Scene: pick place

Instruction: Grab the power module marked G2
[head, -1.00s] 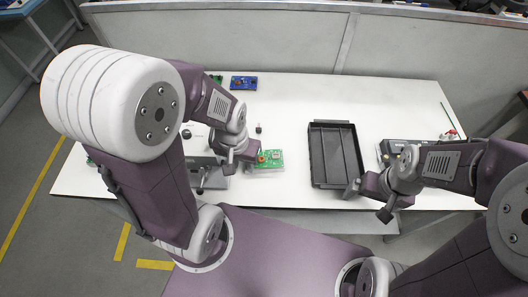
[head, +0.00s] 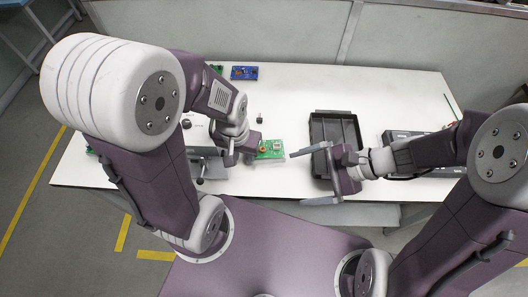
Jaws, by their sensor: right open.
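A green circuit board module (head: 272,147) lies on the white table near its front edge. No G2 mark is readable on it. A blue module (head: 244,73) and a partly hidden green one (head: 217,69) lie at the back left. My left gripper (head: 241,152) is at the left end of the front green module; whether it touches it or holds anything is unclear. My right gripper (head: 314,175) is open and empty, its fingers spread and pointing left, over the front left part of the black tray.
The empty black tray (head: 336,118) stands right of the front green module. A dark grey device (head: 395,137) is at the right, partly behind my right arm. A small dark object (head: 260,118) stands mid-table. The back middle of the white table (head: 340,88) is clear.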

